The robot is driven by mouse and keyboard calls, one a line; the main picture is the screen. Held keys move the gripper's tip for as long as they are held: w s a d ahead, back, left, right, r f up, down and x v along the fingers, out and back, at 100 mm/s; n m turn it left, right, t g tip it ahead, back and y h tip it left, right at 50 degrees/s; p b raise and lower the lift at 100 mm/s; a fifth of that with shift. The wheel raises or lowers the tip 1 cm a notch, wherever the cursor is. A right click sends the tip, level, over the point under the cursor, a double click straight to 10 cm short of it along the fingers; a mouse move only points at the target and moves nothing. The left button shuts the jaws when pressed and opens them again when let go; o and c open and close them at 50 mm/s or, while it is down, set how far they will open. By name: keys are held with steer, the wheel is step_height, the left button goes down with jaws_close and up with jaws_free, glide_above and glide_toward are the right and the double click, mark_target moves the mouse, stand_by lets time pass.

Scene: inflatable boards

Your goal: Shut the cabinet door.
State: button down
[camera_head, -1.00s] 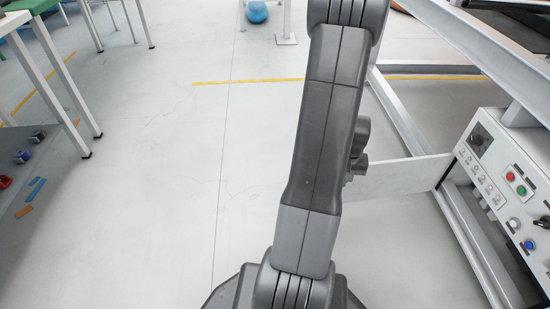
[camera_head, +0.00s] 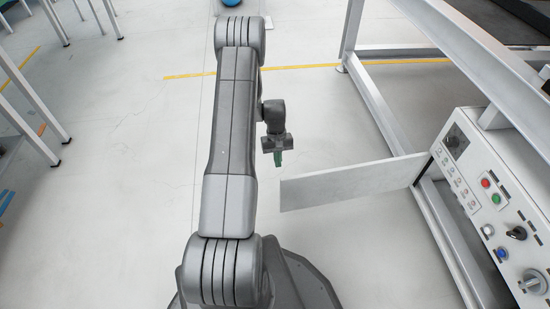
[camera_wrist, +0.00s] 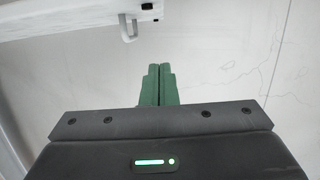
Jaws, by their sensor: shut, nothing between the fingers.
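The cabinet door (camera_head: 350,185) is a flat white panel. It stands open, reaching left into the floor space from the grey cabinet with the control panel (camera_head: 500,195). My gripper (camera_head: 279,162) has green fingers, held together and empty, just left of and beyond the door's free end in the head view. In the wrist view, the closed fingertips (camera_wrist: 159,68) point at the floor just below a white panel edge (camera_wrist: 60,22), apparently the door, with a small white hook-like latch (camera_wrist: 128,28). A small gap seems to show between fingers and latch; contact cannot be told.
A white metal frame (camera_head: 385,115) stands behind and beside the cabinet. Table legs (camera_head: 35,105) stand at the left. The pale floor (camera_head: 130,200) between them is clear, with a yellow line (camera_head: 300,67) across it.

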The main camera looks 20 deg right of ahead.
steer(key=s+f+b, duration=0.2)
steer(key=s+f, duration=0.3)
steer(key=shift+s+a+f, duration=0.15)
steer(key=shift+a+f, duration=0.05)
steer(key=shift+a, duration=0.2)
